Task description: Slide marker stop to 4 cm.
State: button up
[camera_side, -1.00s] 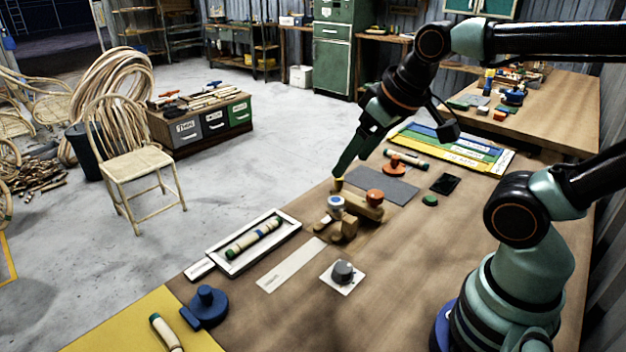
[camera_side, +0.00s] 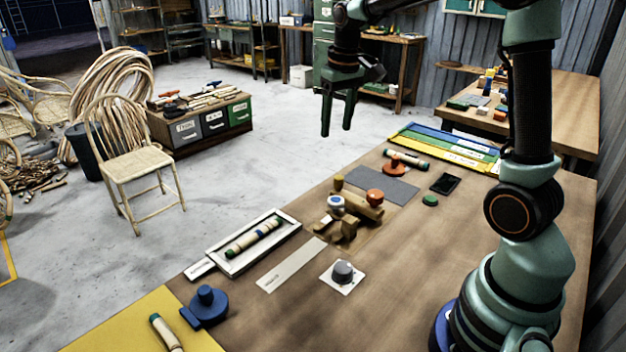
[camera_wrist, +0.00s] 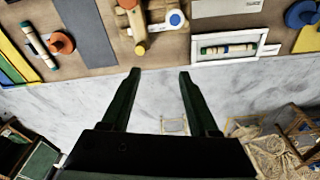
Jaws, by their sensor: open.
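A wooden jig (camera_side: 350,215) stands on the bench, with a white-and-blue knob (camera_side: 336,202), an orange knob (camera_side: 375,197) and a small yellow piece (camera_side: 338,182) at its far end. I cannot tell which part is the marker stop, and no 4 cm mark is readable. My gripper (camera_side: 337,130) is open and empty, raised well above the jig and apart from it. In the wrist view, the open fingers (camera_wrist: 159,75) show against the floor, with the yellow piece (camera_wrist: 140,48) and the white-and-blue knob (camera_wrist: 175,18) beyond their tips.
A white tray (camera_side: 219,267) with a banded rattan piece lies left of the jig. A pale labelled strip (camera_side: 290,265), a grey dial (camera_side: 343,272) and a blue clamp (camera_side: 207,306) are nearer. A grey mat (camera_side: 385,187) lies behind.

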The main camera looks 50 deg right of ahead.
jog(key=m+g, duration=0.1)
send_over(339, 177)
notch_tip(339, 177, down, 5)
notch_tip(339, 177, down, 12)
jog(key=shift+f, duration=0.1)
grip_shut()
dwell(0.3)
dwell(1.3)
